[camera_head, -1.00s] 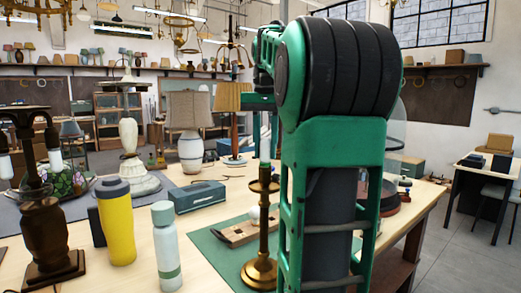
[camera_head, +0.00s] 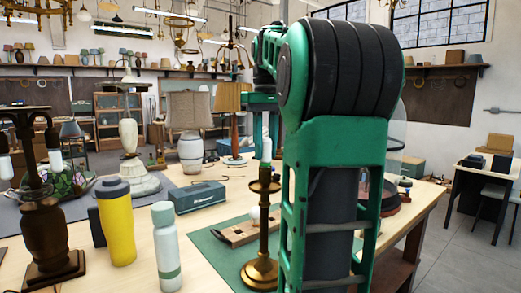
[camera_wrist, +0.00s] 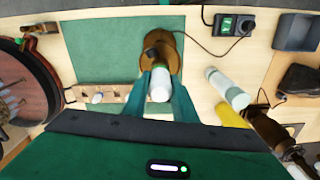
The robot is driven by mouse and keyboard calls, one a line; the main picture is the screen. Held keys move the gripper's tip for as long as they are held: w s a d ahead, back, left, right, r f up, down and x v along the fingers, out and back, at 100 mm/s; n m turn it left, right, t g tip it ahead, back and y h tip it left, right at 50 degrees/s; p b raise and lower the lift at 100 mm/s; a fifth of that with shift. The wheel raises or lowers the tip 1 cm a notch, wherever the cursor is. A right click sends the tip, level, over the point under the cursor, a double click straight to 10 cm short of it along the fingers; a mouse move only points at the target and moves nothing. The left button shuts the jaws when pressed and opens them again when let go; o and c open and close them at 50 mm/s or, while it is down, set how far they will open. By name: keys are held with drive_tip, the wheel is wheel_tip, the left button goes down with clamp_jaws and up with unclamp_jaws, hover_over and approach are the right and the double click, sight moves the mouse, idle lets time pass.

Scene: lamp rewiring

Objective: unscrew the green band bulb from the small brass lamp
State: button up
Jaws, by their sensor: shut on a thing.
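The small brass lamp (camera_head: 262,232) stands upright on the green mat, just left of my arm in the head view. In the wrist view, its round brass base (camera_wrist: 174,58) shows beyond the bulb. The white bulb with a green band (camera_head: 266,148) is upright, directly above the lamp's top cup. Whether its lower end still touches the socket cannot be told. In the wrist view, my gripper (camera_wrist: 161,88) has its two teal fingers on either side of the white bulb (camera_wrist: 160,88), shut on it.
A wooden block with holes (camera_head: 240,232) lies on the green mat (camera_head: 212,250), close left of the lamp. A pale bottle (camera_head: 167,250), a yellow tumbler (camera_head: 118,225) and a dark multi-arm lamp (camera_head: 42,240) stand further left. A teal case (camera_head: 198,197) lies behind.

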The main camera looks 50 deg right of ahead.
drive_tip(key=n, duration=0.6)
drive_tip(key=shift+n, duration=1)
drive_tip(key=n, duration=0.3)
drive_tip(key=shift+n, duration=0.4)
drive_tip(key=shift+r, duration=0.15)
drive_tip(key=shift+r, duration=2.4)
